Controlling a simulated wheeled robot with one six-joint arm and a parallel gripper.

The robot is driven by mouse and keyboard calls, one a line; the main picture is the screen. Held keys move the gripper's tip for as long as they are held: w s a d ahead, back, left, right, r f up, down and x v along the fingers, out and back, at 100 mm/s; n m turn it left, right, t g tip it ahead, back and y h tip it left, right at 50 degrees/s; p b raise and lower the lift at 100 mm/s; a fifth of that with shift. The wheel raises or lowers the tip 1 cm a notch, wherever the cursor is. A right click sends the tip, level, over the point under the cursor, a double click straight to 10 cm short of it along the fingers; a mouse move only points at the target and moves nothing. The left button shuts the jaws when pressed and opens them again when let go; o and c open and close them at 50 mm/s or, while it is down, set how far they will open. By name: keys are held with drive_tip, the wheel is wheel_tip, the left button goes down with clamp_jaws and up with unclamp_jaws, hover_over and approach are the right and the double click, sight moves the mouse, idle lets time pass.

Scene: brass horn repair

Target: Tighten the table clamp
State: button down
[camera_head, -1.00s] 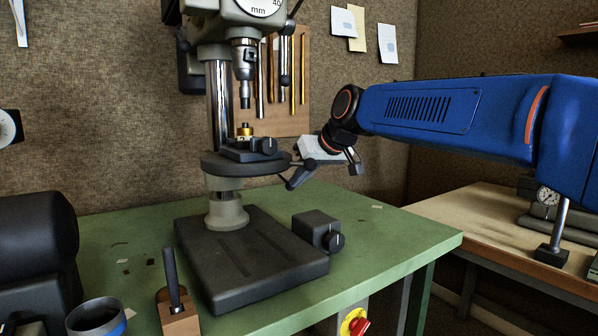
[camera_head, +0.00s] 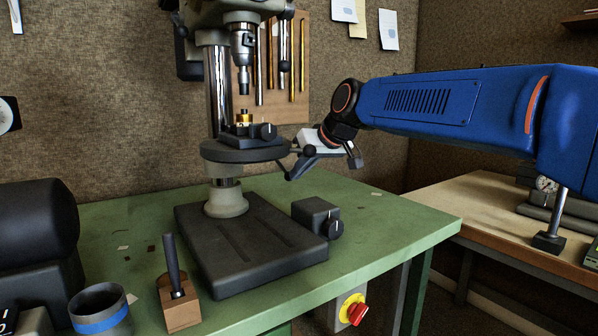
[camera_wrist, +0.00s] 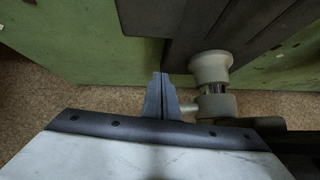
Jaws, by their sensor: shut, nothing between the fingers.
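The round dark drill-press table (camera_head: 225,152) sits on the steel column. My gripper (camera_head: 290,174) is shut and empty, close below the lever at the right of the table. Whether the fingers touch the lever cannot be told. In the wrist view my shut fingers (camera_wrist: 161,76) point toward the drill press, just left of the grey column collar (camera_wrist: 216,106) with a pale stub on its side. The ball knob cannot be made out there.
The dark press base (camera_head: 250,255) and a black switch box (camera_head: 318,217) stand on the green bench (camera_head: 400,222). A small vise (camera_head: 255,138) with a brass part sits on the press table. A cup (camera_head: 100,312) and a wooden block (camera_head: 180,310) are at the front left.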

drive_tip(key=shift+s+d+r, duration=0.1)
drive_tip(key=shift+d+r, duration=0.05)
drive_tip(key=shift+r, duration=0.25)
drive_tip(key=s+d+r, duration=0.5)
drive_tip(key=s+d, duration=0.2)
drive_tip(key=s, duration=0.1)
drive_tip(key=shift+s+r, duration=0.25)
drive_tip(key=shift+s, duration=0.05)
drive_tip(key=s+d+f+m+h, duration=0.2)
drive_tip(key=s+d+f, duration=0.6)
drive_tip(key=f, duration=0.3)
drive_tip(key=s+d+f+m+g+h, duration=0.1)
drive_tip(key=s+d+f+m+h, duration=0.1)
drive_tip(key=s+d+f, duration=0.6)
drive_tip(key=s+d+f+m+g+h, duration=0.1)
drive_tip(key=s+d+f+m+h, duration=0.1)
drive_tip(key=s+d+f, duration=0.5)
drive_tip(key=s+f, duration=0.5)
drive_tip(key=f, duration=0.3)
drive_tip(key=shift+d+f, duration=0.35)
drive_tip(key=shift+d, duration=0.05)
